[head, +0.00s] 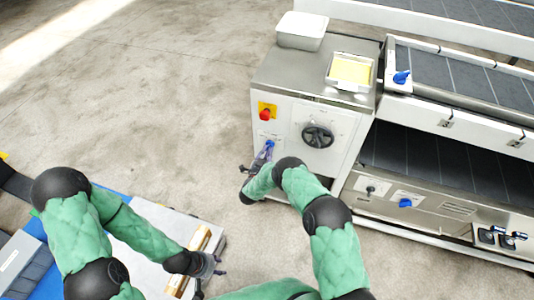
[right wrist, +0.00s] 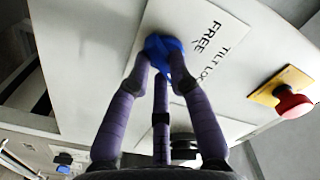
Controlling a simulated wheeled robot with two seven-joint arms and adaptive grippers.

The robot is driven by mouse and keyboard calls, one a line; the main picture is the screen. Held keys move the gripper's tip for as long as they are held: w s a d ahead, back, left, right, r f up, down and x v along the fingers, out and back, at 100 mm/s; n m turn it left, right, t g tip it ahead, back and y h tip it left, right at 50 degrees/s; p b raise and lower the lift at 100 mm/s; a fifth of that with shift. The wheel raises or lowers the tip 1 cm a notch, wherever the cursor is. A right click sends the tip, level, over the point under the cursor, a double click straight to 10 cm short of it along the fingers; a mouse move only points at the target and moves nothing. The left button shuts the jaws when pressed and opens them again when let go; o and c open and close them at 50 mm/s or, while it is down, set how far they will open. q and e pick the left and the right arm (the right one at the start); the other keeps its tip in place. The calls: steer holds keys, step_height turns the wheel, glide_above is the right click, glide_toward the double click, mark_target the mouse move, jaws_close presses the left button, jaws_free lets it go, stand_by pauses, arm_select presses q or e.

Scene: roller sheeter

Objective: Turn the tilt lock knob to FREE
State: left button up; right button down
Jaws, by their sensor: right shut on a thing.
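The blue tilt lock knob (right wrist: 163,46) sits on a white label plate (right wrist: 190,20) on the machine's front. The plate's printed words FREE and TILT LO… show beside the knob, and the rest is hidden. My right gripper (right wrist: 165,62) is shut on the knob, with its purple fingers around it. In the head view the knob (head: 270,144) shows just past the tips of my right gripper (head: 265,154). The knob's pointing direction is hard to read behind the fingers. My left gripper (head: 217,268) hangs at the lower left, away from the machine; its opening is too small to read.
A red emergency button on a yellow plate (head: 267,111) is just above the knob. A black handwheel (head: 317,135) is to its right. Other blue knobs (head: 401,77) (head: 405,203) are further right. A table with a rolling pin (head: 202,238) is near my left gripper.

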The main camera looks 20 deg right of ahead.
steer(key=shift+s+d+r+n+b, duration=0.1)
steer(key=shift+n+b, duration=0.5)
steer(key=shift+n, duration=2)
steer(key=shift+r+n+b, duration=0.1)
steer(key=shift+n+b, duration=0.45)
steer(key=shift+n, duration=2.05)
steer(key=shift+s+d+r+n+b, duration=0.1)
steer(key=shift+n+b, duration=0.5)
steer(key=shift+n, duration=2)
steer(key=c, duration=1.1)
jaws_free()
